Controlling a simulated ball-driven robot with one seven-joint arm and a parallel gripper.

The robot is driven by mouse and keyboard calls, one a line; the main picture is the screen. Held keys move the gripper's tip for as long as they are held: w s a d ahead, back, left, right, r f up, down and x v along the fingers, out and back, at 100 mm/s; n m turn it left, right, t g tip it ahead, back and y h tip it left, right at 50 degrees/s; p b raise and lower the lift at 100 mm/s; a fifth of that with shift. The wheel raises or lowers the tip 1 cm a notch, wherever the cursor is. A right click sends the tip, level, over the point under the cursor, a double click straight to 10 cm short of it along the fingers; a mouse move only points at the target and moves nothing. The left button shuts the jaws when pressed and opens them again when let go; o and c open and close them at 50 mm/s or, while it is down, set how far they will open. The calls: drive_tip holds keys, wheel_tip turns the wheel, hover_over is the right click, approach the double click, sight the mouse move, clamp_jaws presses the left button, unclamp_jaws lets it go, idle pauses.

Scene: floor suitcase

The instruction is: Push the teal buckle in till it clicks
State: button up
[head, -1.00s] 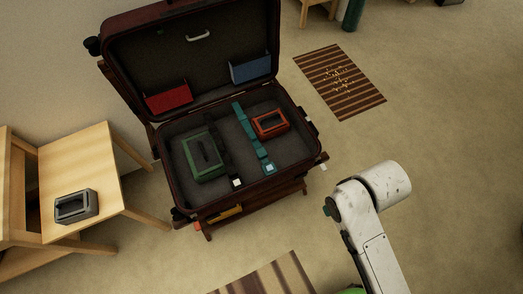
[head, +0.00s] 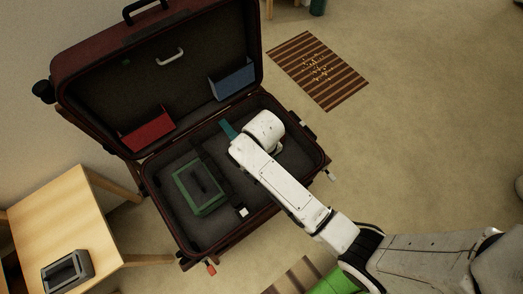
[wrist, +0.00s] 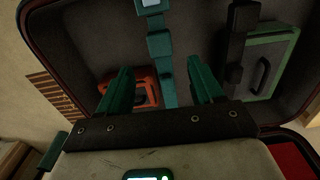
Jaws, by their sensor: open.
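The teal strap with the teal buckle (wrist: 160,46) lies across the grey floor of the open suitcase (head: 240,228). In the wrist view its block-shaped parts run up the middle, with a pale square at the top edge. I cannot tell whether the buckle parts are fully joined. In the head view only the strap's far end (head: 229,130) shows; my arm hides the rest. My gripper (wrist: 160,66) is open above the case, its two teal fingers on either side of the strap, with nothing held. I cannot tell whether they touch it.
An orange box (wrist: 142,88) lies beside the strap, close to one finger. A green box (head: 187,183) and a black strap (head: 222,181) lie on the other side. The raised lid (head: 95,95) has red and blue pockets. A wooden table (head: 75,220) stands left.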

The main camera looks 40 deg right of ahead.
wheel_tip(320, 180, down, 8)
drive_tip(key=shift+f+b, duration=0.25)
drive_tip(key=shift+b, duration=0.05)
drive_tip(key=shift+c, duration=0.2)
clamp_jaws()
idle(0.5)
